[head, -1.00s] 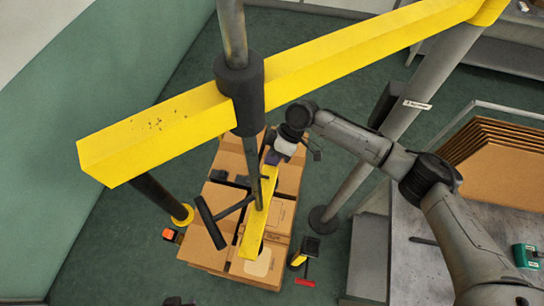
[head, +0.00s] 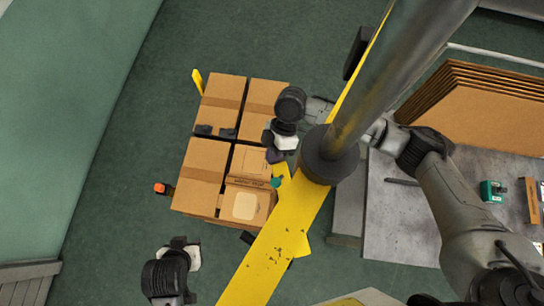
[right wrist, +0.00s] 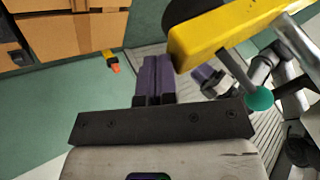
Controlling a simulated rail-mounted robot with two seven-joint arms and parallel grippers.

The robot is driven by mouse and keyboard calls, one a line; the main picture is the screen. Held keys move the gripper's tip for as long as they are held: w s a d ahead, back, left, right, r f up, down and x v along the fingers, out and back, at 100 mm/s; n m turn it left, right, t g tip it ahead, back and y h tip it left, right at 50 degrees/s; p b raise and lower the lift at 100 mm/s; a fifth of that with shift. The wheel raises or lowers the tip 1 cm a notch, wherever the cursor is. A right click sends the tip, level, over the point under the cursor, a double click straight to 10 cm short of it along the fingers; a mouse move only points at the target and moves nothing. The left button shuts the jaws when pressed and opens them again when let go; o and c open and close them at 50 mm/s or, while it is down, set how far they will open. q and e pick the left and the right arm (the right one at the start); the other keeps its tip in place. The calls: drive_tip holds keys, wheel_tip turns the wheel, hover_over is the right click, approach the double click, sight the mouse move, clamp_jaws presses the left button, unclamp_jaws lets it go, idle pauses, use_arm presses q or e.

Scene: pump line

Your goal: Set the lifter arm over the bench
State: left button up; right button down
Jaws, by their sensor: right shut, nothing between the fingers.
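The lifter arm, a long yellow beam (head: 262,262), runs in the head view from the bottom edge up to the right, past a dark collar on a grey post (head: 405,60). It passes left of the grey bench (head: 400,235), over floor and near the box stack's corner. My right gripper (head: 274,155) is shut and empty beside the boxes, left of the collar. In the right wrist view its purple fingers (right wrist: 155,78) are together beside a yellow beam end (right wrist: 225,35); contact is unclear. My left gripper (head: 181,243) is low left of the beam; its jaws are unclear.
Taped cardboard boxes (head: 208,160) stand left of my right gripper. Stacked brown sheets (head: 475,110) and a green item (head: 493,191) are on the bench side. A small orange-tipped object (head: 162,188) lies left of the boxes. Floor farther left is clear.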

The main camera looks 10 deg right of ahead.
drive_tip(key=b+v, duration=0.2)
drive_tip(key=v, duration=1.1)
drive_tip(key=shift+r+b, duration=0.15)
drive_tip(key=shift+b, duration=0.25)
drive_tip(key=shift+a, duration=0.1)
